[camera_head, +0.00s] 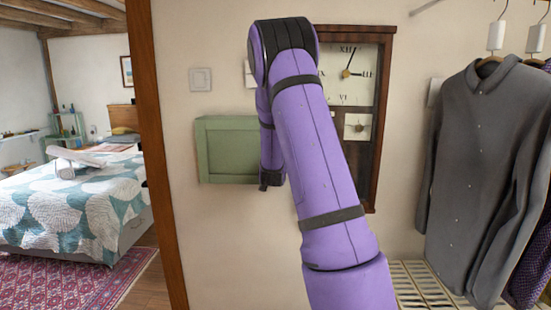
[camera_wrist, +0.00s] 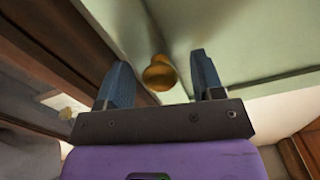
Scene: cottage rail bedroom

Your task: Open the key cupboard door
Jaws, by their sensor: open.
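The green key cupboard (camera_head: 225,150) hangs on the wall in the head view, and its door looks shut. My purple arm hides its right side, including the knob. In the wrist view the pale green door (camera_wrist: 265,35) fills the upper right. A round brass knob (camera_wrist: 160,74) shows on it. My gripper (camera_wrist: 160,62) is open, with one dark finger on each side of the knob in the picture. I see no finger touching the knob, and cannot tell how deep it sits between them. In the head view the gripper is mostly hidden behind my arm.
A dark wooden wall clock (camera_head: 383,100) hangs close to the right of the cupboard. A light switch (camera_head: 200,79) is above it. A grey shirt (camera_head: 482,150) hangs at the right. A wooden door post (camera_head: 158,150) stands at the left, with a bed (camera_head: 80,205) beyond.

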